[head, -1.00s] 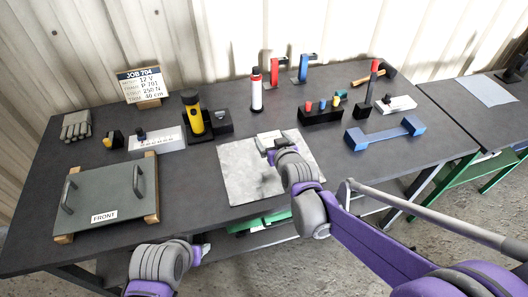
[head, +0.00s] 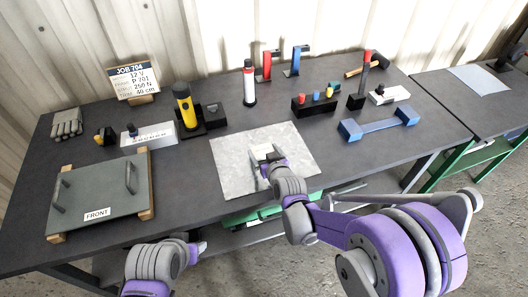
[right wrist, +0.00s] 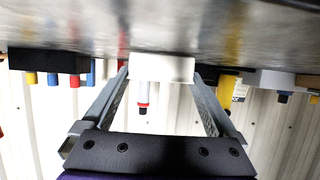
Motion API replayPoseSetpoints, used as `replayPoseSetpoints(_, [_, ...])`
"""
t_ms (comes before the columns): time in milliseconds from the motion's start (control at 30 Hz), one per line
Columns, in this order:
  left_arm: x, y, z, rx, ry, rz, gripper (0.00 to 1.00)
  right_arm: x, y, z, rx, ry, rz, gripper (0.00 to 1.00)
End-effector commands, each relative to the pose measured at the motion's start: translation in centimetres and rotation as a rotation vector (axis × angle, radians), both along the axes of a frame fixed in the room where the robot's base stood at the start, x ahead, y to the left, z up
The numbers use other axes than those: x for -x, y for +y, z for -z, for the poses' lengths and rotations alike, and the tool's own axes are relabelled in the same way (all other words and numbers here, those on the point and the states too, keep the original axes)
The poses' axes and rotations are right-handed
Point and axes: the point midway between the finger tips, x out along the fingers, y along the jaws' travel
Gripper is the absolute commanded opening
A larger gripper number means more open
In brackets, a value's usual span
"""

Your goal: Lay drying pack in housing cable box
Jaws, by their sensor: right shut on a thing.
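A small white block, which looks like the drying pack (head: 263,153), is between the fingers of my right gripper (head: 264,163), over the grey mat (head: 232,175). In the right wrist view the white block (right wrist: 162,68) spans the gap between both fingertips, close to the grey surface. I cannot tell whether it touches the mat. My left gripper (head: 201,247) is low at the table's front edge, apart from the objects; its jaws are not clear. A grey-green panel marked FRONT (head: 98,192), with two handles, lies on wooden strips at the left. I cannot pick out a cable box.
Behind the mat stand a yellow tool (head: 184,106), a white-red bottle (head: 249,84) and a black rack (head: 318,105). A blue bracket (head: 378,124) lies at the right. A white box (head: 148,135) and gloves (head: 67,123) are at the left. Most of the mat is bare.

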Motion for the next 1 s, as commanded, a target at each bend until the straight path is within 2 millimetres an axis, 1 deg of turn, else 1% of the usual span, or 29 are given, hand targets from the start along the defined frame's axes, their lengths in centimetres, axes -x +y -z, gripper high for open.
replayPoseSetpoints(167, [0.1, 0.0, 0.5, 0.0, 0.002, 0.0, 0.5, 0.0, 0.0, 0.5, 0.0, 0.001, 0.0, 0.38])
replayPoseSetpoints(200, [0.1, 0.0, 0.4, 0.0, 0.002, 0.0, 0.5, 0.0, 0.0, 0.3, 0.0, 0.0, 0.0, 1.0])
replayPoseSetpoints(433, [0.1, 0.0, 0.3, 0.0, 0.001, 0.0, 0.5, 0.0, 0.0, 0.2, 0.0, 0.0, 0.0, 1.0])
replayPoseSetpoints(533, [-0.1, 0.0, -0.2, 0.0, -0.001, 0.0, 0.5, 0.0, 0.0, -0.3, 0.001, -0.001, 0.0, 1.0])
replayPoseSetpoints(567, [0.0, 0.0, -0.1, 0.0, -0.001, 0.0, 0.5, 0.2, -0.1, -0.3, 0.0, 0.0, 0.0, 1.0])
replayPoseSetpoints(667, [0.0, 0.0, 0.0, 0.0, 0.0, 0.0, 0.5, 1.4, -0.5, -0.7, 0.0, 0.0, 0.0, 1.0])
replayPoseSetpoints(1000, [0.0, 0.0, 0.0, 0.0, 0.0, 0.0, 0.5, 7.4, -2.4, -3.3, 0.0, 0.0, 0.001, 1.0])
